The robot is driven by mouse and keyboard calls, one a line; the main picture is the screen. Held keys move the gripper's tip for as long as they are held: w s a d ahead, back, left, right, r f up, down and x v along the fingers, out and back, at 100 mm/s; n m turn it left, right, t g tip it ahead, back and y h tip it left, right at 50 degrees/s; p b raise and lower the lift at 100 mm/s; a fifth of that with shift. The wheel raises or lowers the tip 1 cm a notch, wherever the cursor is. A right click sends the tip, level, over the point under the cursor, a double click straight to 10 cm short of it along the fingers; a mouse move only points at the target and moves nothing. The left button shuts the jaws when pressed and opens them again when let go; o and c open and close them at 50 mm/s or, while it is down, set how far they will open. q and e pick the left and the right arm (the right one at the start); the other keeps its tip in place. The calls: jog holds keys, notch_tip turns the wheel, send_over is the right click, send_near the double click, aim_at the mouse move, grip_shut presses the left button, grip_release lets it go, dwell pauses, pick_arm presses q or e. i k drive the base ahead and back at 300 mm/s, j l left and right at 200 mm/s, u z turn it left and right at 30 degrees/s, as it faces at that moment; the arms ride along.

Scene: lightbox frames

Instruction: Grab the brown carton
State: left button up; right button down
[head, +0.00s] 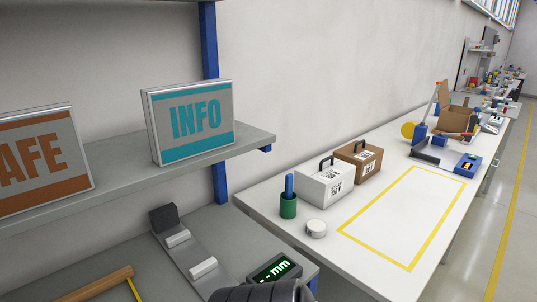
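A brown carton (357,165) with a dark handle on top and a white label on its side stands on the white table, near the wall. A white carton (325,185) of similar shape, also with a dark handle and label, stands directly in front of it to the left. An open brown box (455,116) stands farther back on the table. Neither gripper can be made out. A dark ribbed part at the bottom edge looks like part of my own arm.
A yellow taped rectangle (409,177) on the table is empty. A green cup (288,207) with blue items and a white roll (316,228) stand near the table's left end. A shelf (117,163) holding INFO (195,121) and SAFE (42,160) lightboxes is at left.

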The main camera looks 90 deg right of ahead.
aim_at(368, 159)
jog(key=z, duration=3.45)
jog(key=u, duration=0.5)
jog(key=i+l+u, duration=0.1)
jog(key=l+u, duration=0.15)
jog(key=u, duration=0.15)
jog(key=l+u, duration=0.6)
jog(key=u, duration=0.15)
jog(key=l+u, duration=0.4)
jog(key=i+j, duration=0.05)
